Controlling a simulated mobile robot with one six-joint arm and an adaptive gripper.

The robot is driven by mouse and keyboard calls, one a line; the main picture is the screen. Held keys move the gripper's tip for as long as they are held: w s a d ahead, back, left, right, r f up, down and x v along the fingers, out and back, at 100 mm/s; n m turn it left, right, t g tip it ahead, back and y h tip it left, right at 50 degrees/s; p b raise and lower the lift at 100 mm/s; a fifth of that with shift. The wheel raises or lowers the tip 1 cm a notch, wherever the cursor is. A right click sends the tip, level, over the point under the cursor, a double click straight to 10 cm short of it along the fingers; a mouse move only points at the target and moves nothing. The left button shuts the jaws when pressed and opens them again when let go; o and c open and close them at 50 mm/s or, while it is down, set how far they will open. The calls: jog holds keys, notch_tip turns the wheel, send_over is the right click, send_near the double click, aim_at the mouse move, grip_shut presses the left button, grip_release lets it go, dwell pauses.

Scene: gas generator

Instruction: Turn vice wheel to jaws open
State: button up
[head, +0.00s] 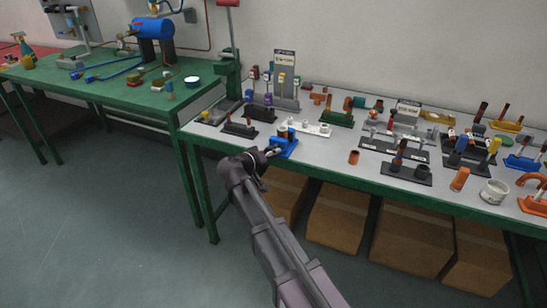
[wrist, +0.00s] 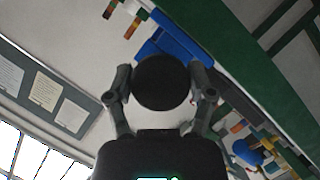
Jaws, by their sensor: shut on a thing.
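The blue vice (head: 285,146) stands at the front left edge of the grey-topped bench. It also shows in the wrist view (wrist: 160,42), behind a dark round disc. I take this disc to be the vice wheel (wrist: 160,82). My gripper (wrist: 160,95) has one finger on each side of the wheel and is shut on it. In the head view my gripper (head: 268,153) is at the front side of the vice, and my own arm hides the wheel there. The vice jaws are too small to judge.
The grey-topped bench (head: 330,163) holds several racks of small fittings behind and right of the vice. An orange cylinder (head: 353,157) stands to the right. Cardboard boxes (head: 335,215) sit under the bench. A green bench (head: 110,92) is at the left. The floor at the front left is clear.

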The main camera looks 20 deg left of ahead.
jog(key=shift+n, duration=0.3)
jog(key=o, duration=1.1)
